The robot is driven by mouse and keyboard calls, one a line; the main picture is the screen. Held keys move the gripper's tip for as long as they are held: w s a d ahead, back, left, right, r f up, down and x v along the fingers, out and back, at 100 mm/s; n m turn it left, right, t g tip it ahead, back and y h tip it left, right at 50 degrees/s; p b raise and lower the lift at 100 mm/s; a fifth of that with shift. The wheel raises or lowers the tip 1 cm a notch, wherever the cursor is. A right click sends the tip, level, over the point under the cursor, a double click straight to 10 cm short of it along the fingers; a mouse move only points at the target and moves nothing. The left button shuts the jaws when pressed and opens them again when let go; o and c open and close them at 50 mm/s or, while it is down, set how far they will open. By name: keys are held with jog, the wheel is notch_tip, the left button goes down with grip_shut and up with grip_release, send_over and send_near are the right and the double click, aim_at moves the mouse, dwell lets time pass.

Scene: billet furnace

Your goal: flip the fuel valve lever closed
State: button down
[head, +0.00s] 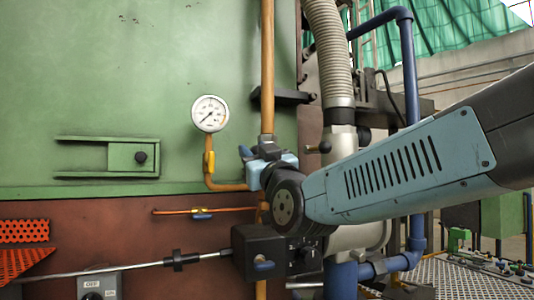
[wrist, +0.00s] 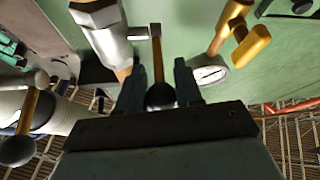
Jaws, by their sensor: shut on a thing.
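The fuel valve is a silver body (wrist: 108,42) on the orange vertical pipe (head: 267,70). Its brass lever (wrist: 156,50) ends in a black ball knob (wrist: 160,95), which sits between my fingers in the wrist view. My gripper (wrist: 158,72) is shut on this lever near the knob. In the head view my gripper (head: 256,160) is at the valve on the orange pipe, below and right of the gauge. My wrist and gripper hide most of the valve and the lever there.
Right of the orange pipe, a ribbed hose (head: 331,60) meets a pale valve with another black-knobbed lever (head: 320,147). A metal rod (head: 130,267) runs below.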

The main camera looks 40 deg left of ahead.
jog(key=shift+f, duration=0.1)
jog(key=c, duration=0.9)
grip_release()
jog(key=shift+w, duration=0.1)
jog(key=v, duration=1.4)
jog(key=shift+w, duration=0.1)
